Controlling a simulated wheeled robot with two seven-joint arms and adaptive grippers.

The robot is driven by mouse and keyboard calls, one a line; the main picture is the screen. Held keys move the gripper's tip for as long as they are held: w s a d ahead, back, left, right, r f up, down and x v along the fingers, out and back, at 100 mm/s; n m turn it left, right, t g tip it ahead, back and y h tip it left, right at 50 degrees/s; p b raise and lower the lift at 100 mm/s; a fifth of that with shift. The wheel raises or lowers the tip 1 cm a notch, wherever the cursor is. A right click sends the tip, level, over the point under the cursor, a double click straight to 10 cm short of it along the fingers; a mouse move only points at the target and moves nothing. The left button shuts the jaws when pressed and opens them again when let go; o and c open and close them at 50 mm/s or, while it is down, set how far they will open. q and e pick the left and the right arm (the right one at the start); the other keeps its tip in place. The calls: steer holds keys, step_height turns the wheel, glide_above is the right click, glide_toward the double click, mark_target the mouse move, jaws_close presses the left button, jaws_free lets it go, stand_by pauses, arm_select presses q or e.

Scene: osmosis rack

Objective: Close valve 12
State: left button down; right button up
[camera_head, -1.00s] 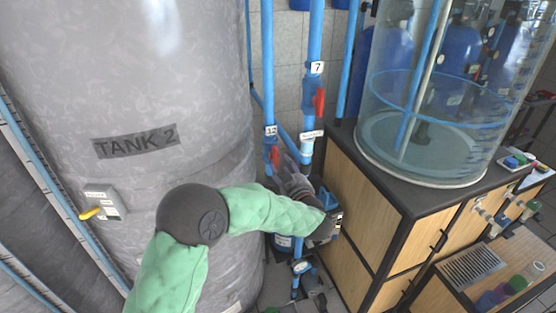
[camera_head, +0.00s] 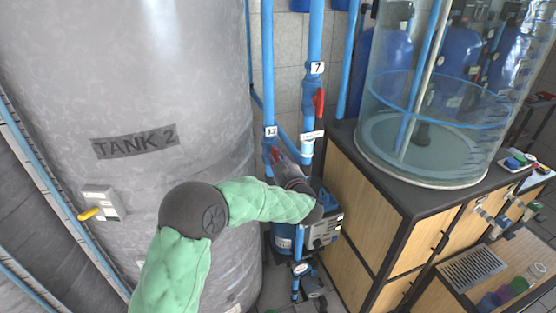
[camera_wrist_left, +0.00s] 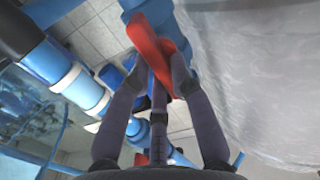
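Valve 12 is on the thin blue pipe beside the grey tank, under a white "12" label (camera_head: 270,131). Its red handle (camera_head: 275,154) is partly hidden by my left gripper (camera_head: 284,161), which is right at it. In the left wrist view the red handle (camera_wrist_left: 152,42) runs between the two fingertips of my left gripper (camera_wrist_left: 160,72). The fingers are apart, one on each side of the handle; the right fingertip overlaps its edge, and firm contact cannot be told. My right gripper is not in view.
Another red-handled valve (camera_head: 319,102), labelled 7, is on the thicker pipe just right. The grey tank marked TANK 2 (camera_head: 215,60) stands close on the left. A wooden cabinet (camera_head: 365,215) with a clear cylinder (camera_head: 425,165) stands on the right. A blue-and-grey pump (camera_head: 325,232) is below.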

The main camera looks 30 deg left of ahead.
arm_select(q)
steer(key=shift+w+d+f+m+p, duration=0.1)
steer(key=shift+f+m+p, duration=0.1)
steer(key=shift+m+p, duration=2.75)
steer(key=shift+f+m+p, duration=0.2)
steer(key=shift+m+p, duration=2.65)
steer(key=shift+m, duration=0.15)
steer(key=shift+w+d+f+m+p, duration=0.1)
steer(key=shift+f+m+p, duration=0.1)
steer(key=shift+m+p, duration=2.75)
steer(key=shift+f, duration=0.1)
steer(key=c, duration=1.1)
jaws_free()
